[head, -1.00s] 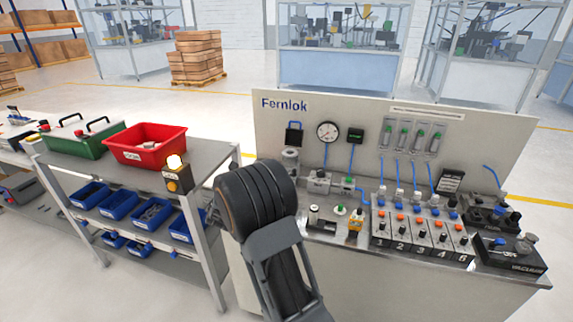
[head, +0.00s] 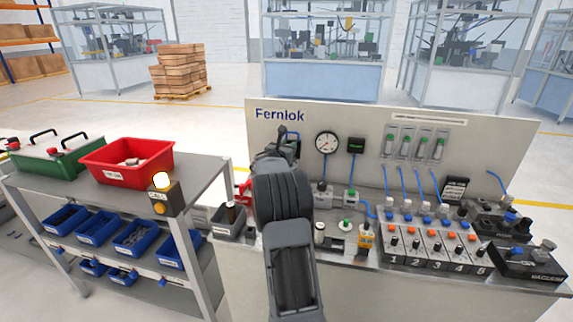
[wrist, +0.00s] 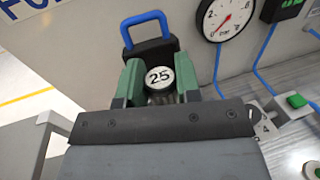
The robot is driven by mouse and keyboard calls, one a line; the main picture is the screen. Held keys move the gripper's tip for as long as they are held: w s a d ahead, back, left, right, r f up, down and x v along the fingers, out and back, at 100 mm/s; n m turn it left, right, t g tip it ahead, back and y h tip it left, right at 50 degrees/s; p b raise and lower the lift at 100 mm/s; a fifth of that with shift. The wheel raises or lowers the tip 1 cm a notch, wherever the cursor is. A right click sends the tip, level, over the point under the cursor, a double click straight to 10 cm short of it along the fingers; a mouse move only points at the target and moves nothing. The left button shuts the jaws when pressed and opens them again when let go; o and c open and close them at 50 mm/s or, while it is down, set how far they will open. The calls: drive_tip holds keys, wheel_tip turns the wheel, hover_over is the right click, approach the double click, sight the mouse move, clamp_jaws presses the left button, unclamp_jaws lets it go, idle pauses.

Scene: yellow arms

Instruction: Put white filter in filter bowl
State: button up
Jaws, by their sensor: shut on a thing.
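My gripper (wrist: 160,84) has green fingers in the wrist view, shut on a round piece with a pale face marked "25" (wrist: 159,77). I take this piece for the white filter; its lower part is hidden by my gripper. In the head view my gripper (head: 272,150) is in front of the left part of the Fernlok panel (head: 390,125), and the held piece cannot be made out. I cannot pick out the filter bowl with certainty; my arm covers that part of the bench.
A black block with a blue loop (wrist: 150,38) is just beyond my fingers, and a gauge (wrist: 228,14) is to its right. A grey bin (head: 228,226) stands left of my arm.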

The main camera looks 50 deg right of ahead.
drive_tip(key=shift+f, duration=2.7)
drive_tip(key=shift+f, duration=0.15)
drive_tip(key=o, duration=0.9)
